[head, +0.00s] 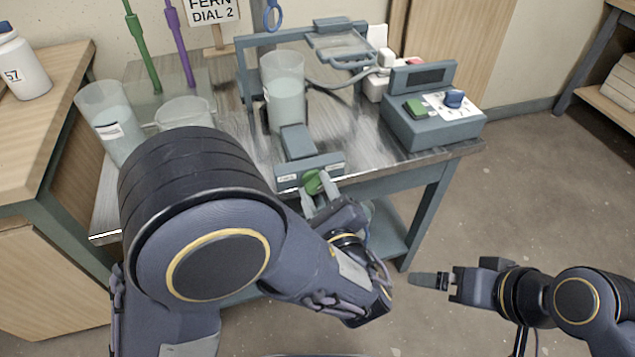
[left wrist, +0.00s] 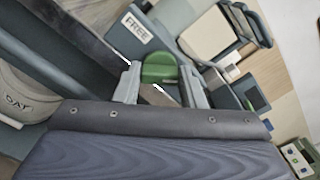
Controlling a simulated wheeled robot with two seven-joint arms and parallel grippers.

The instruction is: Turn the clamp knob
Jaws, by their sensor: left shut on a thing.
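The green clamp knob (head: 313,183) is on the front of the grey clamp (head: 310,168) at the table's near edge. My left gripper (head: 320,197) has its two fingers on either side of the knob and is shut on it. The left wrist view shows the green knob (left wrist: 160,70) between the two fingers (left wrist: 160,90), with a white "FREE" label (left wrist: 135,27) beside it. A clear bucket (head: 284,95) with pale contents stands behind the clamp. My right gripper (head: 432,279) is at the lower right, away from the table; its opening is unclear.
A grey control box (head: 432,120) with a green switch and blue knob stands on the table's right side. Two more clear containers (head: 108,125) (head: 184,112) stand at left. A sign (head: 213,10) and a grey frame (head: 245,75) stand behind. Open floor lies right.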

